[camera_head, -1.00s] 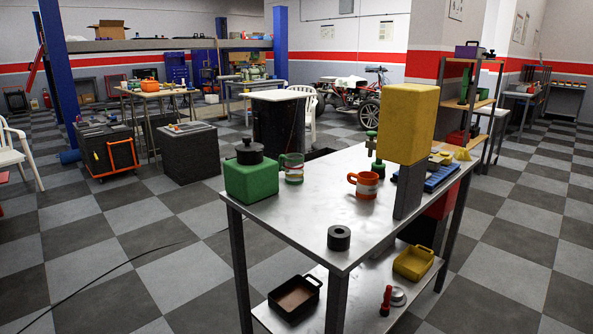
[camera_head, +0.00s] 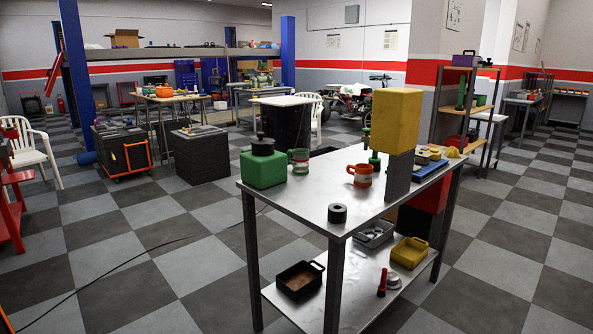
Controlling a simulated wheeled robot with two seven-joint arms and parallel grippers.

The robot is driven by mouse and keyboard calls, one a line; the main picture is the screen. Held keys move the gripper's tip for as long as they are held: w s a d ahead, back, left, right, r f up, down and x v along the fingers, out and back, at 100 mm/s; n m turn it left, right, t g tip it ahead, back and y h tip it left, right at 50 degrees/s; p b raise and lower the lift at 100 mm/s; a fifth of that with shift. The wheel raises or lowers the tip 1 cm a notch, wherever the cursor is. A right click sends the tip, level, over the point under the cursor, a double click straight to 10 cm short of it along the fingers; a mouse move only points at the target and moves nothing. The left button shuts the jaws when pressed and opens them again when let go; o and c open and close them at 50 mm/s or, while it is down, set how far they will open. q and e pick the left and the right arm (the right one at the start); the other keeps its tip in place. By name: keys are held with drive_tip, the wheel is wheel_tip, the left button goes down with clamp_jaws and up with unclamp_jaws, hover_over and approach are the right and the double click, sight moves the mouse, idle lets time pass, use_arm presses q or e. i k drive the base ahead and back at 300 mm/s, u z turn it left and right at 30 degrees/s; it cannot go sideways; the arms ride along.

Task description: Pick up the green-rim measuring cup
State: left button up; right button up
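The green-rim measuring cup (camera_head: 299,160) stands on the metal table (camera_head: 300,198), near its back left edge. It has a pale band and a green handle, and it stands just right of a green block-shaped container (camera_head: 263,170) with a dark lid. A similar cup with orange parts (camera_head: 362,175) stands to its right, nearer the middle of the tabletop. Neither of my grippers shows in the head view.
A tall yellow block on a grey post (camera_head: 397,120) rises from the table's right part. A black ring (camera_head: 337,213) lies near the front edge. Checkered floor left of the table is mostly clear.

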sight(299, 162)
drive_tip(key=u, duration=0.85)
drive_tip(key=i, duration=0.75)
drive_tip(key=u, duration=0.75)
drive_tip(key=i, duration=1.2)
drive_tip(key=z, duration=0.3)
